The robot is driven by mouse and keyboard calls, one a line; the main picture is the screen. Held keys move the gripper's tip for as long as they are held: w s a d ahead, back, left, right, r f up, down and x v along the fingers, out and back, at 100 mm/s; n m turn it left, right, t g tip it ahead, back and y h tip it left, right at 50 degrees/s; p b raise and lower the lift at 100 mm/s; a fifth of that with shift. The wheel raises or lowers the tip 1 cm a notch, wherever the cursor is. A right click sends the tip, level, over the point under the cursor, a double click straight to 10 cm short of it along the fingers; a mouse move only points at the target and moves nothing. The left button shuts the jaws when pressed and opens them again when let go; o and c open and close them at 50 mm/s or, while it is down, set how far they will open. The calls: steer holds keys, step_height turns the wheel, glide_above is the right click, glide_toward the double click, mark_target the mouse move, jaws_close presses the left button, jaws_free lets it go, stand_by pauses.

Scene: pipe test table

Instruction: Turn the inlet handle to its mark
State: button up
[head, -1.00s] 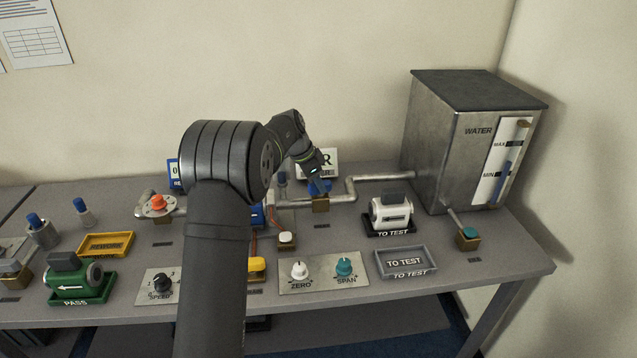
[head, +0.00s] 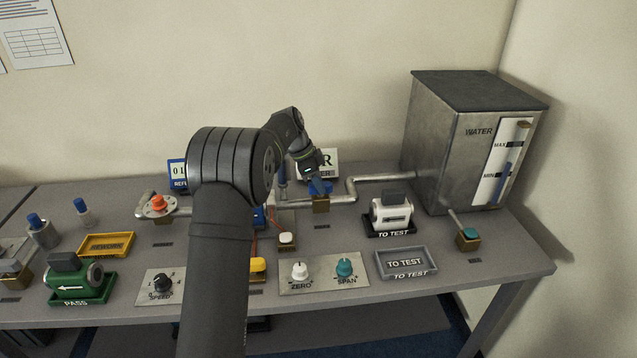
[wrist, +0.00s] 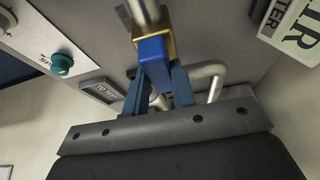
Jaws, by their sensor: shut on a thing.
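The blue inlet handle (head: 321,187) sits on a brass valve body (head: 321,204) in the metal pipe run left of the water tank. My gripper (head: 316,177) reaches down onto it from above and behind, partly covering it in the head view. In the wrist view the blue handle (wrist: 154,62) lies between the two blue-grey fingers of my gripper (wrist: 158,85), which are shut on it. The brass body (wrist: 172,44) shows just beyond the handle. I cannot make out the mark.
A bent pipe (head: 352,190) runs right to the water tank (head: 450,140). A white device (head: 391,211) stands in front on the right. A sign (head: 325,161) stands close behind my gripper. A panel with zero and span knobs (head: 322,283) lies in front.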

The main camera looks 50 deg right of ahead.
steer(key=o, duration=1)
steer(key=v, duration=1.7)
steer(key=shift+w+a+r, duration=0.1)
steer(key=shift+a+r, duration=0.05)
steer(key=shift+r, duration=0.05)
steer(key=shift+f, duration=0.1)
steer(key=x, duration=1.7)
steer(key=shift+f, duration=0.1)
